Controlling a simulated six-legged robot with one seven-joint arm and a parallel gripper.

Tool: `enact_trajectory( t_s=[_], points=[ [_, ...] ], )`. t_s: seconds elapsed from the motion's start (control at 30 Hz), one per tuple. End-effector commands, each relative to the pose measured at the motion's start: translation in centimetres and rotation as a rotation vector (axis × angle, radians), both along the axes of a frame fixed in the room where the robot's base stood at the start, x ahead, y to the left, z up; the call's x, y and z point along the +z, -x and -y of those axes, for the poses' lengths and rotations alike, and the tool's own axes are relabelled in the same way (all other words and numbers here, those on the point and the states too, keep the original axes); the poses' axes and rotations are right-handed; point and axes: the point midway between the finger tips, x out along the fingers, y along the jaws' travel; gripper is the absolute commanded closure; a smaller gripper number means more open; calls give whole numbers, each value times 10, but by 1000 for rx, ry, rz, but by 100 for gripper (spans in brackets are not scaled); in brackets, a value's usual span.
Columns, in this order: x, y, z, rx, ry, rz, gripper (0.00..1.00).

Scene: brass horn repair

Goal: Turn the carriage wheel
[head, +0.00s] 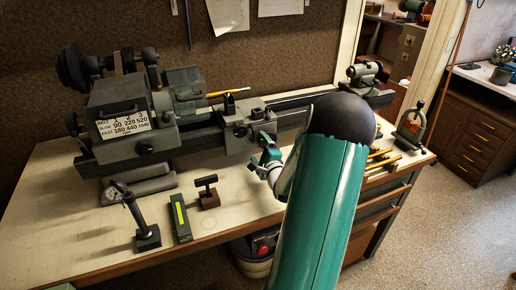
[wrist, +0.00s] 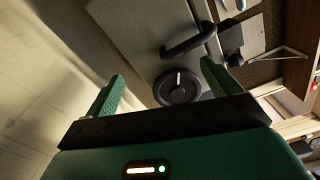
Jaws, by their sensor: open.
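The lathe carriage (head: 255,108) is a grey block on the bed, with a dark round wheel (head: 240,131) on its front. In the wrist view a black wheel with a pale mark (wrist: 177,88) shows beyond my fingers, between them and nearer the right one. A dark lever (wrist: 190,43) stands just above it. My gripper (wrist: 163,70) is open and empty, its two green fingers apart and not visibly touching the wheel. In the head view my gripper (head: 264,158) is in front of the carriage, low and to the right of the dark wheel. My arm hides part of the bed.
On the bench (head: 85,225) before the lathe are a dial gauge on a stand (head: 146,236), a green bar-shaped tool (head: 180,218) and a small T-handled block (head: 208,193). Brass rods (head: 383,162) lie to the right of my arm. The bench front left is mostly clear.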

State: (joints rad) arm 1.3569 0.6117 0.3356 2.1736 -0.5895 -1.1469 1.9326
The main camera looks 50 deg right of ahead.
Motion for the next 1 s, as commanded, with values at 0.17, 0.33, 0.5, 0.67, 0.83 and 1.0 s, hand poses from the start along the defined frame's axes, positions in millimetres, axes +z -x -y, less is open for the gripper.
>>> enact_trajectory(
  t_s=[0.17, 0.33, 0.5, 0.67, 0.83, 1.0],
  points=[
    [0, 33, -18, -3, -1, -2, 10],
    [-1, 66, -38, -3, -2, -2, 10],
    [-1, 92, -53, -4, -3, -2, 10],
    [-1, 103, -61, -1, -3, -1, 10],
    [-1, 105, -62, -1, -3, -2, 10],
    [-1, 104, -62, -1, -3, -1, 10]
  ],
)
